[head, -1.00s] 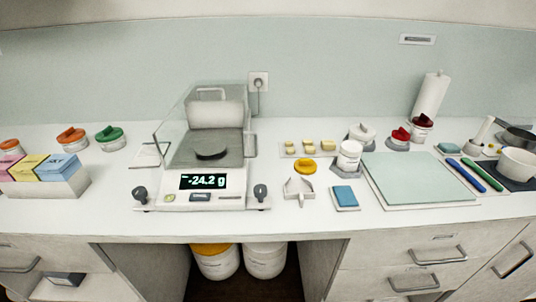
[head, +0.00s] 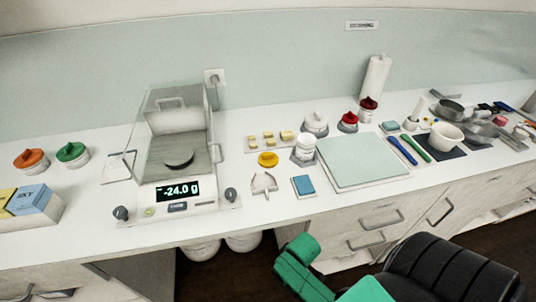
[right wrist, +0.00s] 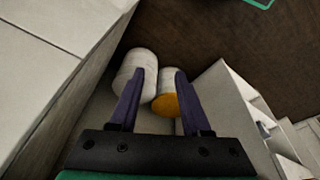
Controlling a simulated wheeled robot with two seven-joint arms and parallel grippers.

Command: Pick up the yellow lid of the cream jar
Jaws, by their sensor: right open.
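A yellow lid (head: 267,159) with a knob lies by itself on the white counter in the head view, right of the balance. A white open-looking jar (head: 304,150) stands just right of it on a grey stand. My right gripper (right wrist: 160,78) is open and empty in the right wrist view. It points down at the space under the counter, far from the lid. Below it are a white bucket (right wrist: 137,66) and a bucket with a yellow-orange lid (right wrist: 166,104). My left gripper is not in view.
A balance reading -24.0 g (head: 178,192) stands left of the lid. A small scoop-like holder (head: 264,184) and a blue pad (head: 303,186) lie in front. Yellow cubes on a tray (head: 270,139) are behind. A pale green mat (head: 355,160) lies to the right.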

